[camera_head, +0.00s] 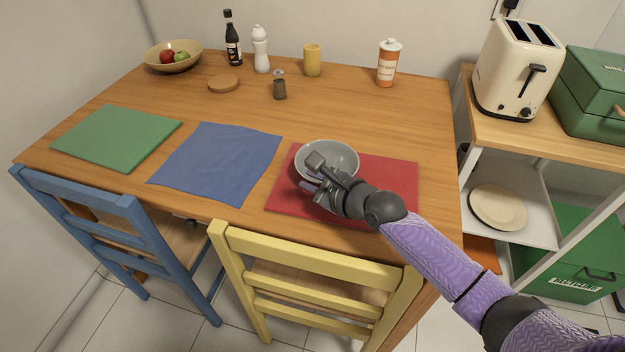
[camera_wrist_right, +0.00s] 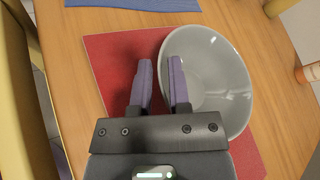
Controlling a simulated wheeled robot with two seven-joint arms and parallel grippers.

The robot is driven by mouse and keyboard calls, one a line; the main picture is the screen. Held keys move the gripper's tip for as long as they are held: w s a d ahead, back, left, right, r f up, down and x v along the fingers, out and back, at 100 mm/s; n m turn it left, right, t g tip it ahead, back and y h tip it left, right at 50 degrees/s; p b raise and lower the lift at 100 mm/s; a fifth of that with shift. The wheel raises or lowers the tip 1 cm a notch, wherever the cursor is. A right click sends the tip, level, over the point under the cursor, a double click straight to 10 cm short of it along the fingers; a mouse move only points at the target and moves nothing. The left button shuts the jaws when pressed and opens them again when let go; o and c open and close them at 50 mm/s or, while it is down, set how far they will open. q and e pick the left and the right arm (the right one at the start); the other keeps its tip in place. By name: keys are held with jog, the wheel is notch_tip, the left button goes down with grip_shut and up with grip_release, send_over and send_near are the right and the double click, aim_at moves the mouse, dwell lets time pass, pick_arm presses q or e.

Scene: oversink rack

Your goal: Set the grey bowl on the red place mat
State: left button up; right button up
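The grey bowl (camera_head: 340,153) is upright over the red place mat (camera_head: 394,180) and appears to rest on it, towards its left and back. In the right wrist view the bowl (camera_wrist_right: 222,75) overlaps the red mat (camera_wrist_right: 112,55). My right gripper (camera_wrist_right: 160,72) is at the bowl's near rim, one finger over the bowl's inside and one outside. A gap shows between the fingers, and no firm grip on the rim is visible. In the head view my right gripper (camera_head: 311,178) hides part of the bowl's near side. My left gripper is not in view.
A blue mat (camera_head: 217,160) and a green mat (camera_head: 117,137) lie to the left. Chairs line the front edge. The table's middle is clear.

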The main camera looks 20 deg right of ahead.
jog(key=shift+o, duration=1.4)
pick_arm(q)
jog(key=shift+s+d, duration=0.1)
pick_arm(e)
jog(key=shift+r, duration=0.2)
pick_arm(q)
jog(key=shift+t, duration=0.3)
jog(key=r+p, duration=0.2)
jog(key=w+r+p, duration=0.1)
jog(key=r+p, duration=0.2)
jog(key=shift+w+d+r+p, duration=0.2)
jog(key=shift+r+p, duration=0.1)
jog(key=shift+p, duration=0.05)
pick_arm(e)
jog(key=v, duration=1.2)
